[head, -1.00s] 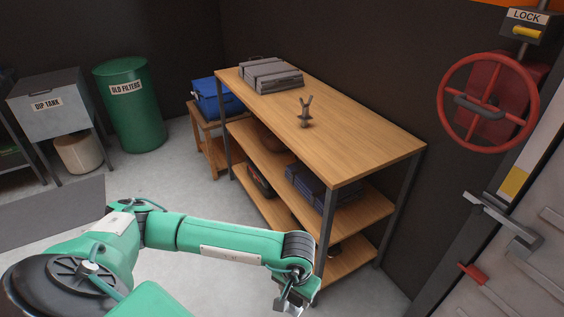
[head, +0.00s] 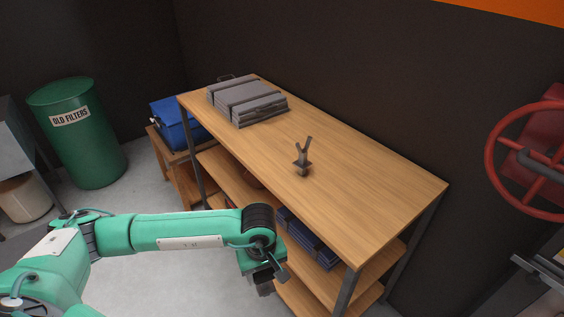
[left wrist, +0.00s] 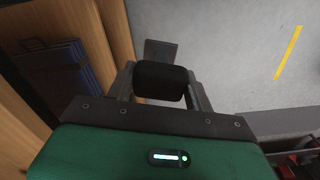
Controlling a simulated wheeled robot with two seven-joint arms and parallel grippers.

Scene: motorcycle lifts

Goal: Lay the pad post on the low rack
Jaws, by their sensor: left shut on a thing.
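My left gripper (head: 266,276) is shut on the pad post, in front of the rack's long open side. In the left wrist view the pad post (left wrist: 161,80) shows as a black block between the fingers, with a flat grey plate (left wrist: 160,53) beyond it. The low rack (head: 372,205) is a wooden shelf unit with dark metal legs. A small metal post with a V-shaped top (head: 302,160) stands upright on its top board. My right gripper is not in view.
Grey strapped cases (head: 247,100) lie at the rack top's far end; the near top is bare. Folded blue items (head: 308,240) lie on the middle shelf. A blue bag (head: 178,120), a green drum (head: 78,135) and a red wheel (head: 510,160) stand around.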

